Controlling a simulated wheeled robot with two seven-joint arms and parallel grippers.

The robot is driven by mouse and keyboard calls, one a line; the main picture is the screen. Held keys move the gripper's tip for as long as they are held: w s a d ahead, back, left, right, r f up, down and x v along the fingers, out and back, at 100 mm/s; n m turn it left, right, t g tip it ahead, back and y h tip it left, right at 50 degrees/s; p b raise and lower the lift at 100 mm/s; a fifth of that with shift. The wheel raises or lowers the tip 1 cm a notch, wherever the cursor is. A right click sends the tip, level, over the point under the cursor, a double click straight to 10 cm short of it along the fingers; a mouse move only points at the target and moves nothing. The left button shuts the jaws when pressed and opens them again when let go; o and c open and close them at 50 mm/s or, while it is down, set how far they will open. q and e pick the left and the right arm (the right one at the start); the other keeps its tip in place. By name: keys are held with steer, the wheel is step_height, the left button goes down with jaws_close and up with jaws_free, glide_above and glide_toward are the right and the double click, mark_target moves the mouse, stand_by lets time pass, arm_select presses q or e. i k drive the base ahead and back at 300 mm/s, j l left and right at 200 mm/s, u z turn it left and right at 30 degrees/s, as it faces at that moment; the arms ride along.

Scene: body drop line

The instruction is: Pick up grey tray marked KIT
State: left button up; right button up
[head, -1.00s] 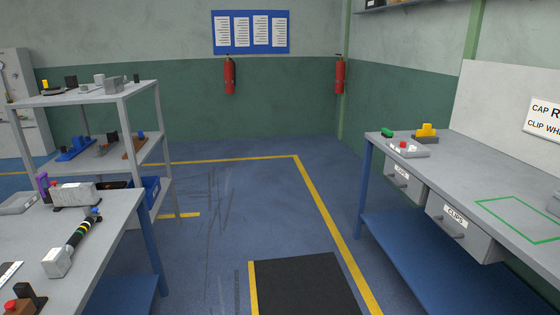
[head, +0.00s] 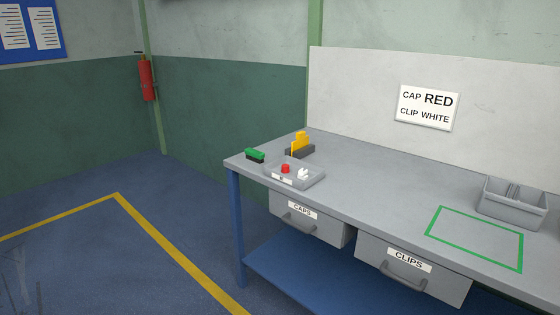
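A shallow grey tray (head: 312,182) sits on the far left part of the workbench top. It holds a red piece (head: 285,169) and white pieces (head: 303,174). A small white label (head: 282,180) is on its front wall; its lettering is too small to read. Neither of my grippers shows in the head view.
The grey workbench (head: 370,192) has CAPS (head: 302,211) and CLIPS (head: 407,262) drawers. A green-handled item (head: 255,155) and a yellow-and-black item (head: 300,146) lie near the tray. A green outline (head: 475,238) is empty beside a grey bin (head: 512,207). Floor on the left is clear.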

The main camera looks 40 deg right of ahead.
mark_target(316, 173)
steer(key=i+z, duration=0.4)
steer(key=i+j+z, duration=0.2)
steer(key=i+z, duration=0.2)
steer(key=i, duration=0.2)
steer(key=i+j+z, duration=0.8)
steer(key=i, duration=0.15)
